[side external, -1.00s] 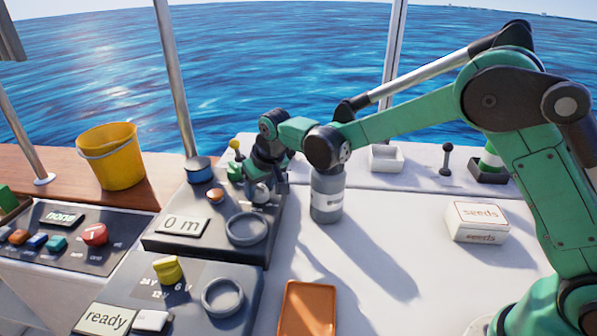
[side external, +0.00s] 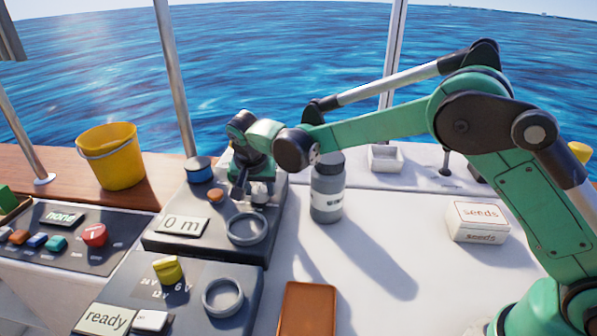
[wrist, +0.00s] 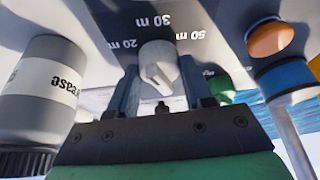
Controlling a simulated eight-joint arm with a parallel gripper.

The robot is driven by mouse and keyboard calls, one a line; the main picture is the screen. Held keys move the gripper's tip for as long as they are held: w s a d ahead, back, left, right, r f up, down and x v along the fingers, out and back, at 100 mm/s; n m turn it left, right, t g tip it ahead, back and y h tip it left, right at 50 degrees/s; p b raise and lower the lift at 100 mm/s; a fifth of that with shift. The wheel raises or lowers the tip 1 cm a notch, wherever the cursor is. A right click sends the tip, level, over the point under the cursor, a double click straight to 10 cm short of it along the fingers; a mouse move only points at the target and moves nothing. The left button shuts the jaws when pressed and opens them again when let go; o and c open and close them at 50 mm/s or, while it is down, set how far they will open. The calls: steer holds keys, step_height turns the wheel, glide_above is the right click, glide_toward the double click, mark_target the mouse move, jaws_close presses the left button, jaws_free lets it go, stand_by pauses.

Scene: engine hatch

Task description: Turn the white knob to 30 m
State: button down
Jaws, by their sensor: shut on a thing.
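The white knob (wrist: 158,66) is on the upper dark panel, with 20 m, 30 m and 50 m printed around it in the wrist view. My gripper (wrist: 160,80) has one finger on each side of the knob and is shut on it. The knob's pointer mark shows, but I cannot tell its exact setting. In the side view my gripper (side external: 248,193) is over the panel and the knob (side external: 259,198) is partly hidden beside the fingers. The display (side external: 183,226) reads 0 m.
A grey bottle (side external: 327,188) stands right of the panel; a grey ring (side external: 246,228) lies in front of the knob. An orange button (side external: 216,195) and a blue round part (side external: 199,169) are to the left. A seeds box (side external: 477,222) is farther right.

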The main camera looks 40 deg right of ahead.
mark_target(259, 185)
steer(key=shift+m+g+h, duration=0.5)
steer(key=shift+m, duration=1.2)
steer(key=shift+c, duration=1.7)
jaws_free()
steer(key=shift+v, duration=2.8)
steer(key=shift+r, duration=0.1)
